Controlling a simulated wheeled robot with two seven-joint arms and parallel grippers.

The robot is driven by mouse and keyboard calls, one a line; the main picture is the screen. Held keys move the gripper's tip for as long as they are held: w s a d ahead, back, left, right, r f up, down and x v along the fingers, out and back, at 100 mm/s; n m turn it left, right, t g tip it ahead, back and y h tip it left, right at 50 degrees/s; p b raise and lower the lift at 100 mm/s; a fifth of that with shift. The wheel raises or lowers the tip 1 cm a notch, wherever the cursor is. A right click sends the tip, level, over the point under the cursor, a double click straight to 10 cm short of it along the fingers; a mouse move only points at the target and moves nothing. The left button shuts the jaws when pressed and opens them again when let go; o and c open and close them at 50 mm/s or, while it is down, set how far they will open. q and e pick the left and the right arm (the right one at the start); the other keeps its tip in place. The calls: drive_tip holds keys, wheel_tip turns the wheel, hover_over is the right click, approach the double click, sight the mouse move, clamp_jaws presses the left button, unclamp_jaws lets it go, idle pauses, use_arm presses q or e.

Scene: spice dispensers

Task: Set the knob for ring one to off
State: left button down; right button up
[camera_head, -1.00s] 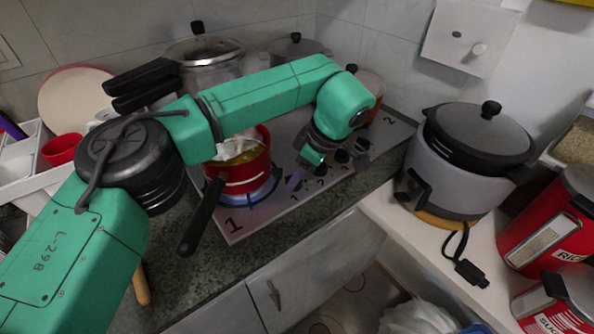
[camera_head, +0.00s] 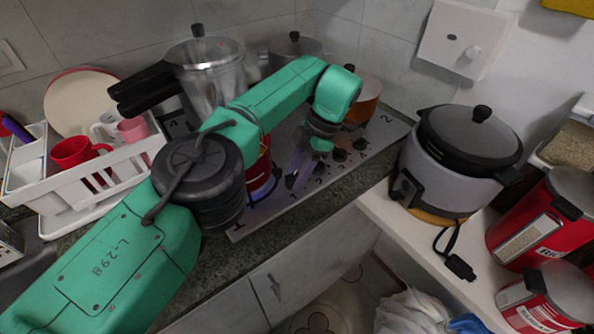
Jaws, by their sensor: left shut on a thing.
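The cooktop (camera_head: 388,138) is a grey plate on the counter with a "1" at its front left corner and a "2" at its right. Dark knobs (camera_head: 338,155) stand in a row along its front edge. My left gripper (camera_head: 297,176) points down at the left end of this row. It is shut on what seems to be the ring one knob, which my fingers hide. A blue flame (camera_head: 266,189) shows at ring one under the red pot (camera_head: 265,166), which my arm mostly hides. My right gripper is not in view.
A pressure cooker (camera_head: 214,75) and other pots stand at the back. A white dish rack (camera_head: 80,190) with cups is at the left. A rice cooker (camera_head: 462,160) and red canisters (camera_head: 535,225) stand on the right shelf.

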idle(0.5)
use_arm(q)
drive_tip(key=shift+c, duration=1.8)
unclamp_jaws()
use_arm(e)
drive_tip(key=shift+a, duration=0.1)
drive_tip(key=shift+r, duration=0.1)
